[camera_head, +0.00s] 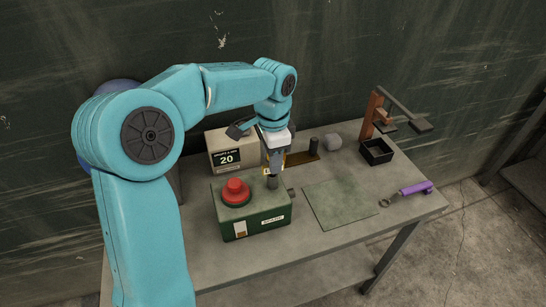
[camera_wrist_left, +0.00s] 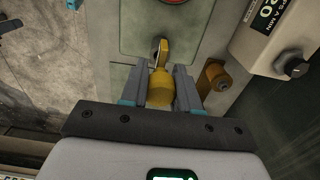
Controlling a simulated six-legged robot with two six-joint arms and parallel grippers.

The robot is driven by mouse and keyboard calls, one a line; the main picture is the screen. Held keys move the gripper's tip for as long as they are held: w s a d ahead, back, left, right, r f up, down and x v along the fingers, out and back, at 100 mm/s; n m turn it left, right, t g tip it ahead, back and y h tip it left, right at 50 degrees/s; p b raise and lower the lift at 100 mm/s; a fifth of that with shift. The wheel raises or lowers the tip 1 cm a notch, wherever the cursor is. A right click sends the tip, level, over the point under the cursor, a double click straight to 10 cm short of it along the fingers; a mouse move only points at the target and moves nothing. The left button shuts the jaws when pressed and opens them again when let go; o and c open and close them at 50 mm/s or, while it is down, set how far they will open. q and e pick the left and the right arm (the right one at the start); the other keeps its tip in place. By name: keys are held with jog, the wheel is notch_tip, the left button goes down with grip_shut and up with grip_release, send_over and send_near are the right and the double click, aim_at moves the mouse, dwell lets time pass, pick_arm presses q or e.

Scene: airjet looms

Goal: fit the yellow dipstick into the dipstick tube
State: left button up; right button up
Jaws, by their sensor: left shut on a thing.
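My left gripper (camera_head: 273,168) points down over the back right of the green box (camera_head: 254,222). In the left wrist view its two fingers (camera_wrist_left: 160,92) are shut on the yellow dipstick (camera_wrist_left: 160,88). The yellow dipstick shows only as a small yellow patch in the head view (camera_head: 266,170). A dark upright tube (camera_head: 272,183) stands on the box right below the fingers. In the left wrist view the dipstick's narrow yellow part lies against a grey round end on the green surface (camera_wrist_left: 150,30). I cannot tell whether it is inside the tube. My right gripper is not in view.
A red button (camera_head: 235,190) sits on the box's left side. A counter reading 20 (camera_head: 231,152) stands behind. A brown strip with a dark post (camera_head: 302,158) is behind right. A green mat (camera_head: 340,203), purple-handled wrench (camera_head: 408,193) and black tray (camera_head: 376,152) lie to the right.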

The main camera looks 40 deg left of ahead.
pick_arm(q)
jog(key=shift+f, duration=0.15)
jog(key=o, duration=1)
jog(key=shift+o, duration=0.2)
jog(key=shift+r, duration=0.2)
notch_tip(320, 180, up, 12)
jog(key=p, duration=0.1)
